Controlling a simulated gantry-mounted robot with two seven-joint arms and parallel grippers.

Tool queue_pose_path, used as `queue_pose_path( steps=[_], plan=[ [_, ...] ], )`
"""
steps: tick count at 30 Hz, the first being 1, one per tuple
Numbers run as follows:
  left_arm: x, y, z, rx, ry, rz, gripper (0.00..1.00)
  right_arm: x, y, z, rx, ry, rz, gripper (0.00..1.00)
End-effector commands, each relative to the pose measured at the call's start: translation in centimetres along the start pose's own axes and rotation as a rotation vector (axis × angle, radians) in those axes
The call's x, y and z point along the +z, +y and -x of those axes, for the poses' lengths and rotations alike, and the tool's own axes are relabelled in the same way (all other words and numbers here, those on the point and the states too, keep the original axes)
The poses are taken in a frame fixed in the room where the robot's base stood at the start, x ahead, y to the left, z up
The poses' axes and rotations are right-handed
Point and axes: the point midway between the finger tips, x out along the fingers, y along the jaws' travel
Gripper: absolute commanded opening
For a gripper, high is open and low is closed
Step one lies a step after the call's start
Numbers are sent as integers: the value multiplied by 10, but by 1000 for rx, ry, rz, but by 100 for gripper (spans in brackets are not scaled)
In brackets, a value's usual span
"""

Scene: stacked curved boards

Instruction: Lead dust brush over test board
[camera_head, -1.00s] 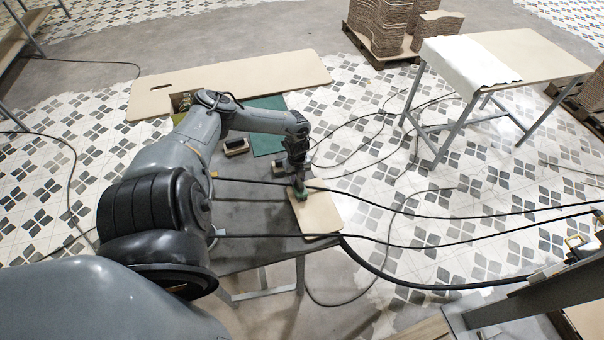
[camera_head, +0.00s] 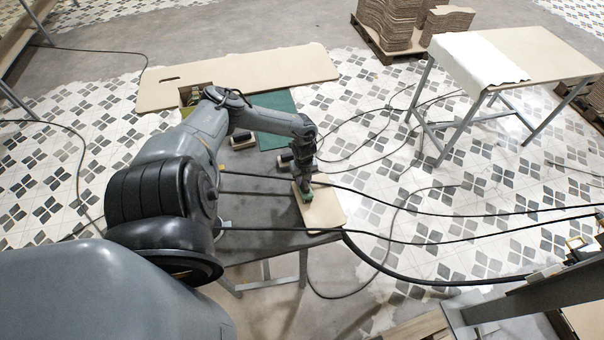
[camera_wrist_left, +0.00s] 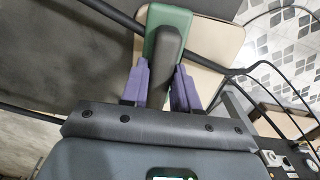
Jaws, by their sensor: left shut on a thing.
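The test board (camera_head: 322,212) is a small tan board with rounded corners on the dark grey table, near its right edge. It also shows in the left wrist view (camera_wrist_left: 216,50). My left gripper (camera_head: 306,184) is over the board's far part. In the left wrist view my left gripper (camera_wrist_left: 163,82) has its purple-grey fingers shut on the dark handle of the dust brush (camera_wrist_left: 168,30), which has a green body. The brush lies over the board's left part there; I cannot tell whether it touches. My right gripper is not in view.
The grey table (camera_head: 262,207) also holds a green mat (camera_head: 274,101) and small dark-topped blocks (camera_head: 242,139). Black cables (camera_head: 400,213) cross the table and board. A second table (camera_head: 520,55) stands at right. Stacked curved boards (camera_head: 385,27) stand behind.

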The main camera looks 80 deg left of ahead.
Motion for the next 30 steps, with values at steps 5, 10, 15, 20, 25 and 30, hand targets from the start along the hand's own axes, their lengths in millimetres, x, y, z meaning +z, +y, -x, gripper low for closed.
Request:
queue_pose_path(
  steps=[5,10,15,20,25,30],
  plan=[
    [-4,0,1,-1,0,1,0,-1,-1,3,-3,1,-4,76],
    [-4,0,0,-1,0,1,0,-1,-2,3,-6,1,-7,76],
    [-6,-1,1,-1,0,1,0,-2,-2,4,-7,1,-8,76],
    [-13,-1,1,-1,1,0,0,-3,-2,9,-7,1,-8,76],
    [-24,-1,1,-2,1,0,0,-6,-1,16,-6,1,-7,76],
    [-34,0,-1,-2,1,0,0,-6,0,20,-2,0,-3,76]
  ],
)
